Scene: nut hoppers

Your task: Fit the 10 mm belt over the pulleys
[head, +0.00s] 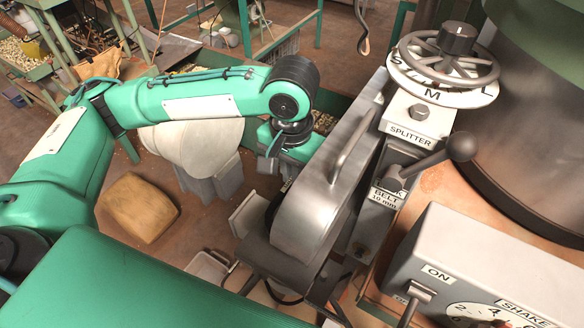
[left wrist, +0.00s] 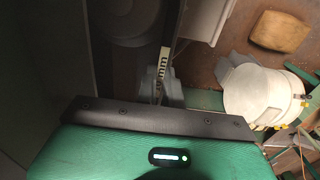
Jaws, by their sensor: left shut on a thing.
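My left gripper (head: 287,180) reaches down behind the metal belt guard (head: 318,190), which hides part of its fingers. In the left wrist view the gripper (left wrist: 160,90) is shut on the dark belt (left wrist: 163,62), a narrow strip with a pale marked label. The belt runs upward from the fingers beside a dark round pulley (left wrist: 125,18). The shade there is deep, and I cannot tell whether the belt touches the pulley. The other pulleys cannot be made out. A plate reading "BELT 10 mm" (head: 385,197) is on the machine. My right gripper is not in view.
The guard's handle (head: 352,130), a ball-ended lever (head: 430,162) and a handwheel (head: 447,55) stand right of the arm. A control box (head: 480,265) is at lower right.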

